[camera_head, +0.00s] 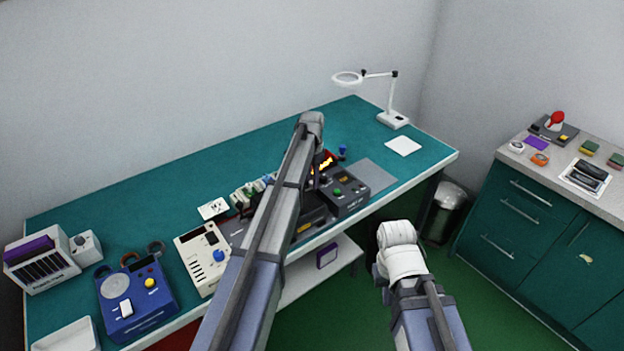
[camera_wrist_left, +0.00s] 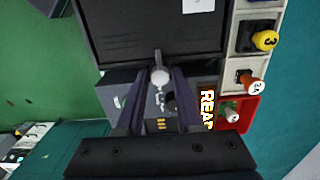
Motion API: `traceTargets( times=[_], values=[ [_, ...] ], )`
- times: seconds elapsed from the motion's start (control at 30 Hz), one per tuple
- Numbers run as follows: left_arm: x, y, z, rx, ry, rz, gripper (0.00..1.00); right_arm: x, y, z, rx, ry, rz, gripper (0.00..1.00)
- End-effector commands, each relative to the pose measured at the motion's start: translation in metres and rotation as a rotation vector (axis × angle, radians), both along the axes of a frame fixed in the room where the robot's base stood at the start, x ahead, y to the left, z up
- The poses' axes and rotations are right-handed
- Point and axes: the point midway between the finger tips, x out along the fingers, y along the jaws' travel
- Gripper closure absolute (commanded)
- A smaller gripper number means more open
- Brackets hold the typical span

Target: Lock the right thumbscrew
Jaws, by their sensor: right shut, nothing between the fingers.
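A silver thumbscrew (camera_wrist_left: 159,76) with a thin stem shows in the left wrist view, at the lower edge of a dark tray (camera_wrist_left: 158,35). My left gripper (camera_wrist_left: 162,74) has its two dark fingers on either side of the thumbscrew head. The fingertips are close to it; I cannot tell whether they press on it. In the head view my left arm (camera_head: 268,225) reaches over the bench and hides the gripper and thumbscrew. My right arm's white wrist (camera_head: 400,250) is in front of the bench, with its gripper fingers hidden.
Numbered coloured plugs, one yellow (camera_wrist_left: 264,40), and a red block (camera_wrist_left: 236,113) lie right of the fingers. A dark control box (camera_head: 347,190) stands right of my left arm, a beige meter (camera_head: 206,255) left of it. A magnifier lamp (camera_head: 394,118) stands at the far right.

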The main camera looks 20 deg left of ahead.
Motion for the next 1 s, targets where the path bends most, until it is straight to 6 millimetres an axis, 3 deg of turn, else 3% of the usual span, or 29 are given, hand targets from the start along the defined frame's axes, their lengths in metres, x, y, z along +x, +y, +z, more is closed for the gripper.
traceTargets(
  times=[0.17,0.57,1.0],
  values=[
    [0.0,0.0,0.0,0.0,0.0,0.001,0.43,0.0,0.0,0.0,0.0,0.0,0.0,1.0],
    [0.0,0.0,0.005,0.0,0.0,0.001,0.43,0.0,0.0,0.005,0.0,0.0,0.0,1.0],
    [0.0,0.0,0.056,0.0,0.0,0.001,0.43,0.0,0.0,0.056,0.0,0.0,0.001,1.0]
  ],
)
